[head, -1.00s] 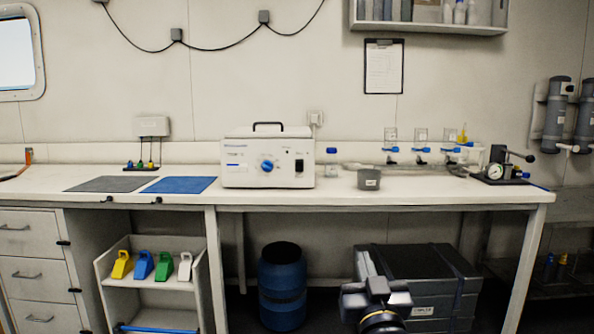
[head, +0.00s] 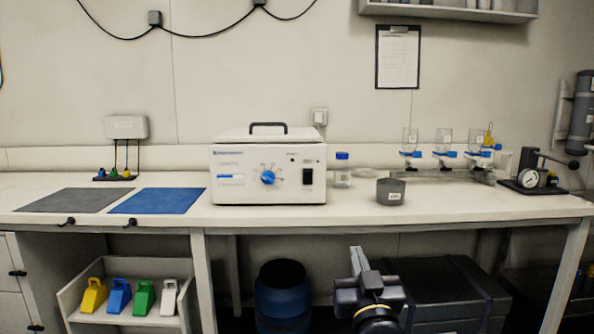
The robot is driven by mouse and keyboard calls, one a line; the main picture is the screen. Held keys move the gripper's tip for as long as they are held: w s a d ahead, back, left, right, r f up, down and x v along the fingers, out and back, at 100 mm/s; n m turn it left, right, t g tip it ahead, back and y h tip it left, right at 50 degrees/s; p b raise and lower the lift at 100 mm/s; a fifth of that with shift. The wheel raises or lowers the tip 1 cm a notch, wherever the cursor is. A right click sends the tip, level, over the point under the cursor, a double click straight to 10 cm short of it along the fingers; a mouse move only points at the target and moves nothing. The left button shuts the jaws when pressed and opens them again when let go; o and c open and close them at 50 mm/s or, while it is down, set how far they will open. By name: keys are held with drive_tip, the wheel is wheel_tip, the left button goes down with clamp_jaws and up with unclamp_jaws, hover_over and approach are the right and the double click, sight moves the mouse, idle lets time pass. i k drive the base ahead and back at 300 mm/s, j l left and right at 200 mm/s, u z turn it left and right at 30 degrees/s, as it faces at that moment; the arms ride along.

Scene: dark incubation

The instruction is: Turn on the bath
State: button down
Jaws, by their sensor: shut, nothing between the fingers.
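The bath (head: 240,191) is a white box with a lid and a dark handle, standing on the bench. Its front has a blue round knob (head: 268,177) and a black switch (head: 307,176) to the right of the knob. The lid is down. My gripper (head: 355,250) is low in front of the bench, below its top and to the right of the bath. It is shut, empty and apart from the bath. Which way the switch is set is too small to tell.
A grey cup (head: 390,192) and a blue-capped bottle (head: 342,170) stand to the right of the bath. A blue mat (head: 158,201) lies to its left. The bench front edge (head: 400,216) lies between my gripper and the bath. A dark crate (head: 440,285) is under the bench.

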sight(307, 179)
drive_tip(key=i+j, duration=0.2)
drive_tip(key=i, duration=0.3)
drive_tip(key=i+j, duration=0.2)
drive_tip(key=i, duration=0.25)
